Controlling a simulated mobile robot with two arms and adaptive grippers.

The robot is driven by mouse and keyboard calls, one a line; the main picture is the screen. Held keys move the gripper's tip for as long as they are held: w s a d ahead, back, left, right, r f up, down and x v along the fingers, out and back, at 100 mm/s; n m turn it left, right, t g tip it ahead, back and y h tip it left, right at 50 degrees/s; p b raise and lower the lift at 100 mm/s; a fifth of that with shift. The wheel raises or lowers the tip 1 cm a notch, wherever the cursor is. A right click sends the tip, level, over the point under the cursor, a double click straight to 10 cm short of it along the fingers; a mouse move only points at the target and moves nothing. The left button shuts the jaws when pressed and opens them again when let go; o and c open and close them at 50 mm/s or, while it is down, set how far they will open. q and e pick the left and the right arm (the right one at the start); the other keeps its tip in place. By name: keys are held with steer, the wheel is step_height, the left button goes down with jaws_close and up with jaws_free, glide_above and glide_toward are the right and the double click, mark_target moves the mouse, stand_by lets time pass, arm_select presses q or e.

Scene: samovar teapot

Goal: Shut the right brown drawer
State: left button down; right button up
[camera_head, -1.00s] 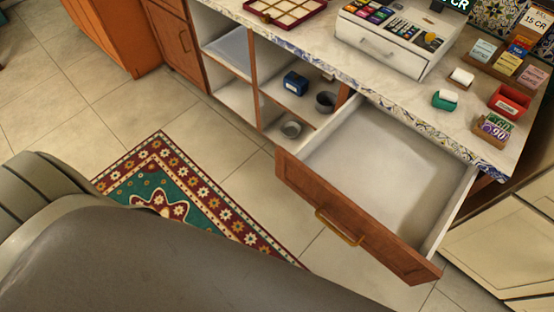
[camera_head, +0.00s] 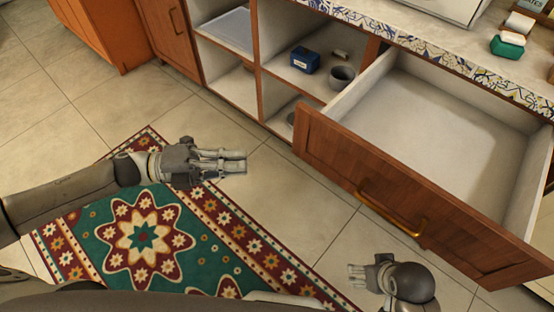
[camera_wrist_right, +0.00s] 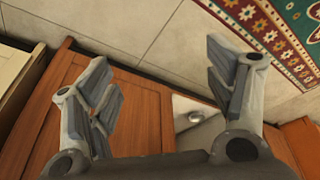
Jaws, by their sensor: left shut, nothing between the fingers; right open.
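The right brown drawer (camera_head: 400,195) is pulled far out from under the counter. Its white inside (camera_head: 440,120) looks empty. A brass handle (camera_head: 392,208) sits on its front. My right gripper (camera_head: 358,276) is just in front of the drawer, below and left of the handle, and apart from it in the head view. In the right wrist view the right gripper (camera_wrist_right: 165,95) has its fingers spread with nothing between them; brown wood (camera_wrist_right: 150,105) shows behind them.
Open shelves (camera_head: 256,60) left of the drawer hold a blue box (camera_head: 305,60) and a grey cup (camera_head: 342,78). The tiled-edge counter (camera_head: 420,22) lies above. A patterned rug (camera_head: 140,235) covers the floor at left. Bare floor tiles (camera_head: 335,245) lie before the drawer.

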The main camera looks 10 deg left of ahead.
arm_select(q)
glide_toward(322, 148)
steer(key=s+d, duration=0.2)
steer(key=d, duration=0.1)
steer(key=shift+w+d, duration=0.35)
steer(key=shift+w, duration=0.4)
steer(key=shift+w+d, duration=0.4)
steer(key=shift+w, duration=0.35)
arm_select(e)
steer(key=shift+r, duration=0.8)
